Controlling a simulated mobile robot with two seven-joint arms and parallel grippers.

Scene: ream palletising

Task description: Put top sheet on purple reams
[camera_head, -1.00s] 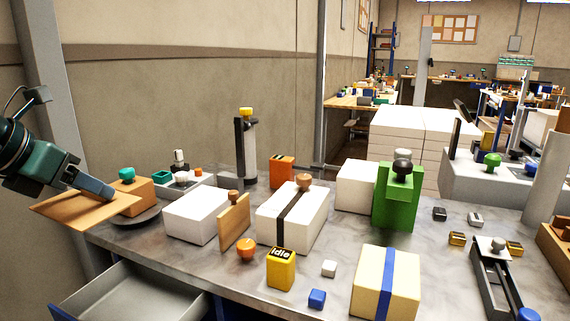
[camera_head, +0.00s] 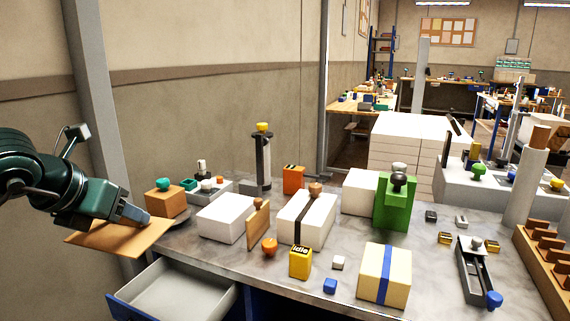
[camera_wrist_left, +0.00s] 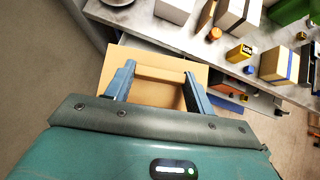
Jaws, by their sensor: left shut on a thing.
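My left gripper (camera_head: 136,215) is shut on a flat tan cardboard sheet (camera_head: 105,240) at the left, beside the table's left end and above the floor. The sheet also fills the space ahead of the fingers in the left wrist view (camera_wrist_left: 160,60). I make out no reams that are clearly purple. A stack of white reams (camera_head: 400,160) stands behind the table at the right. My right gripper is not in view.
The grey table (camera_head: 215,257) bears white blocks (camera_head: 222,216), a black-banded white ream (camera_head: 315,219), a green holder (camera_head: 392,207) and a blue-banded cream pack (camera_head: 371,275). An open drawer (camera_head: 180,290) juts out below the front edge. A yellow "idle" block (camera_head: 300,263) stands near that edge.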

